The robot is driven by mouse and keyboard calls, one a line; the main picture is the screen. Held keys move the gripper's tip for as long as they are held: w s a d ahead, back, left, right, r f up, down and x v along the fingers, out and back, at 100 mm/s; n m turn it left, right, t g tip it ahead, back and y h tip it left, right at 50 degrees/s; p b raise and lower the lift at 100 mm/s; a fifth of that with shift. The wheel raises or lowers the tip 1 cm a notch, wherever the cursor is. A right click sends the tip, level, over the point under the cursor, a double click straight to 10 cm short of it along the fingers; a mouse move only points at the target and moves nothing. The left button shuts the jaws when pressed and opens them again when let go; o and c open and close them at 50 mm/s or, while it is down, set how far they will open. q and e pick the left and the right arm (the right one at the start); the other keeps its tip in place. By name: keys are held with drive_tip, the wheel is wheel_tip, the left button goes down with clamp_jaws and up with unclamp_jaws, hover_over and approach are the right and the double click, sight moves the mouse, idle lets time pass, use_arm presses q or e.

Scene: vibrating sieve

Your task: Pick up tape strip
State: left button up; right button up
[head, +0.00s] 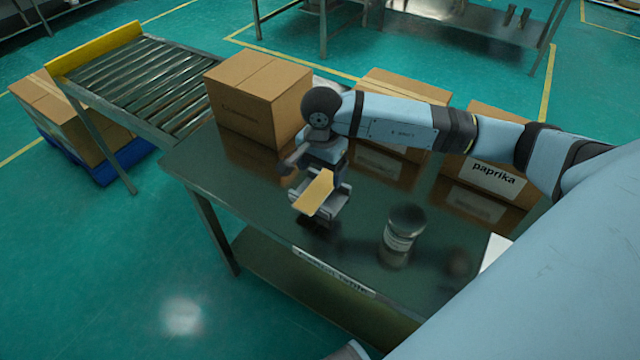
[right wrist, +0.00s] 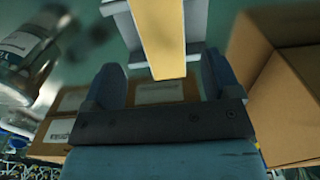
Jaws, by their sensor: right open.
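The tape strip (head: 314,193) is a flat tan-yellow piece on a grey holder (head: 334,204) on the dark table. In the right wrist view the strip (right wrist: 160,38) stretches away from me, with pale grey holder parts (right wrist: 194,22) on both sides. My right gripper (head: 322,168) is just above and behind the strip in the head view. Its two blue-grey fingers (right wrist: 162,76) are apart, and the near end of the strip shows between them without visible contact. My left gripper is not in view.
A closed carton (head: 254,97) stands at the table's back left. A paprika box (head: 492,178) stands behind on the right, near another box. A roller conveyor (head: 150,82) adjoins the table's left side.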

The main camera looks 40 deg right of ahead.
sight(320, 188)
wheel_tip(320, 188, down, 4)
drive_tip(key=shift+w+a+f, duration=0.1)
drive_tip(key=shift+f, duration=0.15)
drive_tip(key=c, duration=1)
drive_tip(key=shift+r, duration=0.1)
